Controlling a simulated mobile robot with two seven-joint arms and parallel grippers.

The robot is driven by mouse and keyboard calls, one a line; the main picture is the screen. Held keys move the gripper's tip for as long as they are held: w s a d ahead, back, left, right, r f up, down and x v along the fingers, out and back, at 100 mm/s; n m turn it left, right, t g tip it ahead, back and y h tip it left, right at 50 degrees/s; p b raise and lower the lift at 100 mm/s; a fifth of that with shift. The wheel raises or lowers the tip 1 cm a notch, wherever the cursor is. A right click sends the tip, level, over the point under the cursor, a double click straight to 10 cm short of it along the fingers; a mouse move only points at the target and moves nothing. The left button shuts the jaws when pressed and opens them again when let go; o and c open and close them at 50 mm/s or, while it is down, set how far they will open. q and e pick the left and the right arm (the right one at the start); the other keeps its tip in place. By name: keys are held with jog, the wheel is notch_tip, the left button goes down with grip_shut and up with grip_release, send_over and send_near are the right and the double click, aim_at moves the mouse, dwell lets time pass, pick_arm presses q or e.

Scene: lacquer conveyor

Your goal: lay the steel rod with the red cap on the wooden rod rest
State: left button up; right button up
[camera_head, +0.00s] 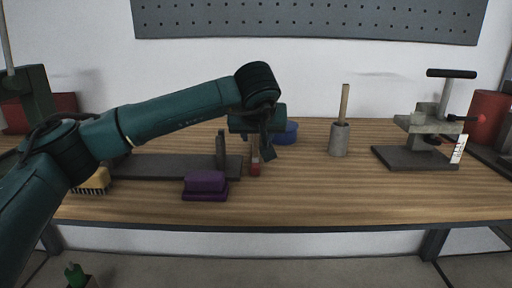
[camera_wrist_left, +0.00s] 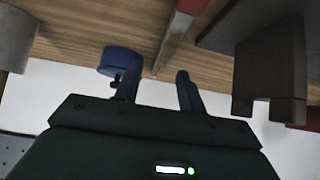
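A slim bar with a red end (camera_head: 255,170), probably the red-capped steel rod, lies on the wooden table below my left gripper, its red end toward me. In the left wrist view its red end (camera_wrist_left: 190,6) is at the top edge and its grey-brown length (camera_wrist_left: 174,42) runs down toward the space between my fingers. My left gripper (camera_head: 264,152) is above the bar's far part; in the left wrist view its fingers (camera_wrist_left: 158,88) are apart with nothing visibly held. I cannot make out the wooden rod rest for certain. My right gripper is not in view.
A dark plate (camera_head: 165,167) with a grey post (camera_head: 220,150) is left of the bar, a purple block (camera_head: 205,183) in front. A blue round container (camera_head: 289,133) is behind. A grey cup (camera_head: 339,140) with a wooden stick and a press (camera_head: 430,130) stand right. The front right table is clear.

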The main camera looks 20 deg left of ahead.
aim_at(256, 143)
pick_arm(q)
jog(key=x, duration=0.4)
jog(key=shift+w+a+f+b, duration=0.25)
jog(key=shift+b, duration=0.1)
grip_shut()
jog(key=shift+r, duration=0.1)
